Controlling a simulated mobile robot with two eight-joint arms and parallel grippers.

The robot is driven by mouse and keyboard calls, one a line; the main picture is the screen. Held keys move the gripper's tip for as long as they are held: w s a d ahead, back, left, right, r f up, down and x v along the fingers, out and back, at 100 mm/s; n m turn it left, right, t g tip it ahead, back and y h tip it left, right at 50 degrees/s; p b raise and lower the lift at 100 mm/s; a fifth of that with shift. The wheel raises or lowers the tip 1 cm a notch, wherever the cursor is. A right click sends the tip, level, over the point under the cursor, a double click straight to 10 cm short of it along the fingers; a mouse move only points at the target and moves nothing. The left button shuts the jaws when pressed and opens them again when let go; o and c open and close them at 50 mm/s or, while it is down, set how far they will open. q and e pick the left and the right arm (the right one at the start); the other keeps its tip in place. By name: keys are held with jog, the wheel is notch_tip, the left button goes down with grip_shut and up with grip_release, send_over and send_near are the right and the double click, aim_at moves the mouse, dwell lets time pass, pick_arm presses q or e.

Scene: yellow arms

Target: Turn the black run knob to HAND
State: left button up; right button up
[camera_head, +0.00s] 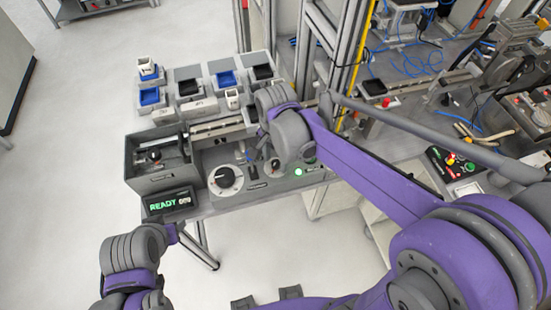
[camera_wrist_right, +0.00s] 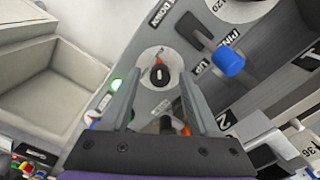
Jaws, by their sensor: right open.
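The black run knob (camera_wrist_right: 159,74) sits on a round pale plate with a red-orange mark at its upper edge. Its label words are not readable. In the head view the knob (camera_head: 275,164) is small, on the grey control panel just below my right gripper (camera_head: 262,150). In the wrist view my right gripper (camera_wrist_right: 158,68) is open and empty. Its two fingers point at the panel, with the knob between their tips in the picture; I see no contact. My left gripper (camera_head: 174,233) is at the lower left, below the READY display; its jaws are unclear.
A blue-tipped lever (camera_wrist_right: 228,62) stands right of the knob, close to the right finger. A lit green button (camera_wrist_right: 116,85) is left of the knob. A large white dial (camera_head: 226,180), a grey bin (camera_head: 160,184) and the READY display (camera_head: 170,203) lie left on the bench.

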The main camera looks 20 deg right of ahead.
grip_shut()
dwell(0.3)
pick_arm(q)
jog(key=shift+s+f, duration=0.1)
jog(key=shift+f, duration=0.1)
pick_arm(e)
jog(key=shift+n, duration=0.4)
jog(key=n, duration=0.2)
jog(key=shift+n+b, duration=0.4)
jog(key=n, duration=0.4)
jog(key=shift+n+b, duration=0.3)
jog(key=shift+b, duration=0.1)
jog(key=n, duration=0.4)
jog(key=shift+n, duration=0.3)
pick_arm(q)
jog(key=f, duration=0.1)
jog(key=s+f+b, duration=0.1)
jog(key=f, duration=0.1)
jog(key=shift+s+f, duration=0.1)
jog(key=shift+f, duration=0.05)
pick_arm(e)
jog(key=n, duration=0.4)
jog(key=shift+n, duration=0.7)
